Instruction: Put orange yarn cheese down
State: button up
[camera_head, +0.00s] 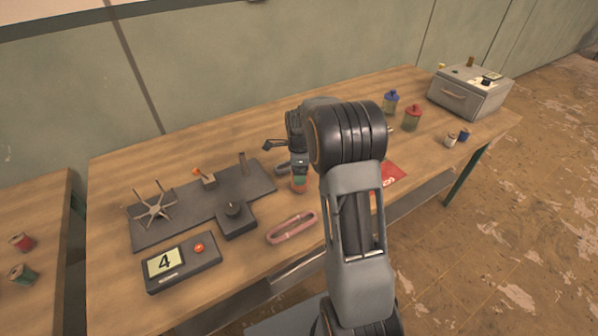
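My gripper (285,150) is over the middle of the workbench, partly hidden by my own wrist and arm. A small orange-brown thing with a green band (299,184) shows just below my wrist; it may be the orange yarn cheese, but it is too small to be sure. I cannot tell whether it is held or stands on the bench. Part of another orange patch (373,200) shows at the right edge of my arm, mostly hidden. The gripper's fingertips are not clear enough to show whether they are open or shut.
On the workbench (115,215) are a dark plate (185,228) with a spoked winder (153,206), a counter box reading 4 (182,262), a pink yarn loop (291,227), a red packet (391,174), lidded jars (411,117) and a grey box (470,92). Spools (22,275) stand on the left table.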

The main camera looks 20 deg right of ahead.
notch_tip(320, 180, up, 11)
jog(key=s+a+r+n+t, duration=0.1)
jog(key=s+a+r+n, duration=0.2)
jog(key=s+a+n, duration=0.15)
jog(key=s+a+f+n+t, duration=0.1)
jog(key=s+a+n, duration=0.2)
jog(key=s+n, duration=0.6)
jog(key=s+a+n+t, duration=0.1)
jog(key=s+a+n, duration=0.2)
jog(key=s+n, duration=0.5)
jog(key=shift+s+f+n+t, duration=0.4)
jog(key=shift+n, duration=0.25)
jog(key=shift+a, duration=0.1)
jog(key=shift+c, duration=0.4)
